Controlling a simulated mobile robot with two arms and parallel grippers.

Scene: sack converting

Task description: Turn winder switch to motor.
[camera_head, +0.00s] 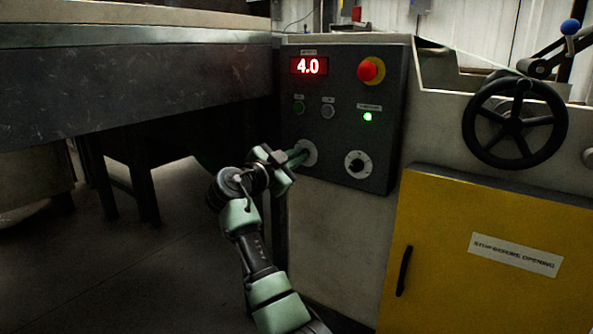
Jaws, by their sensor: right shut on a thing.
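The dark control panel (391,130) stands upright in the middle of the camera_head view. A round dial (357,164) with a dark knob and pale ring sits to the right, clear of the gripper. My left gripper is not in view.
The panel also carries a red "4.0" display (309,66), a red emergency button (371,71), two small buttons and a lit green lamp (367,117). A black handwheel (515,122) and yellow door (480,270) are right. A grey table (130,90) edges the left.

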